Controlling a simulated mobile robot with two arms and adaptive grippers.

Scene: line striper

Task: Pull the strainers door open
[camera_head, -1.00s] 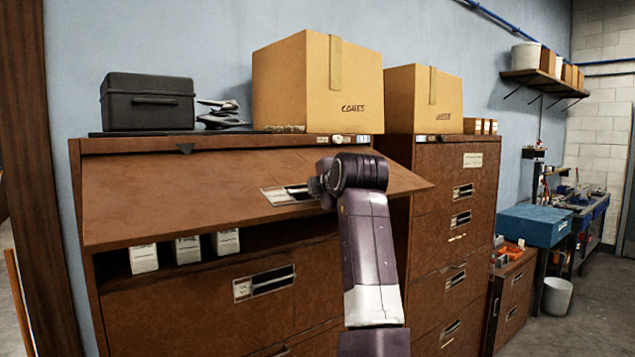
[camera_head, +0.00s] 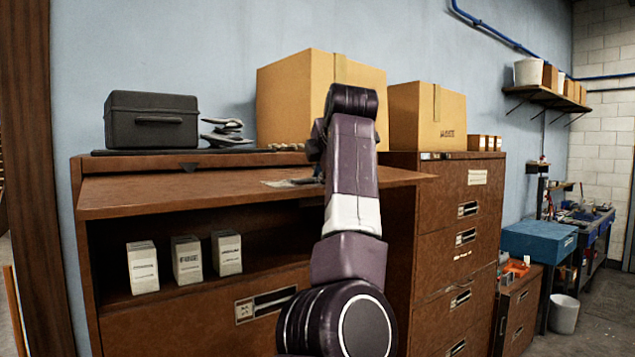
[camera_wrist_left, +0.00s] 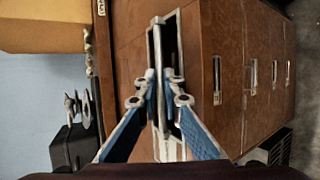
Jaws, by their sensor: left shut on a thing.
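The brown flip-up door (camera_head: 200,188) of the left cabinet is swung up to near level, with the compartment under it open. I take it as the strainers door; its label is not readable. Its metal handle (camera_wrist_left: 159,50) shows in the left wrist view, in a pale-framed recess. My left gripper (camera_wrist_left: 160,88) has its blue-backed fingers closed on this handle. In the head view my left gripper (camera_head: 316,150) is at the door's face, its fingertips mostly hidden by my arm. My right gripper is in neither view.
Three small white boxes (camera_head: 186,260) stand in the open compartment. A black case (camera_head: 151,122) and cardboard boxes (camera_head: 428,116) sit on the cabinet tops. A closed lower drawer front (camera_head: 200,320) is below the compartment. Another brown cabinet (camera_head: 450,240) adjoins at right.

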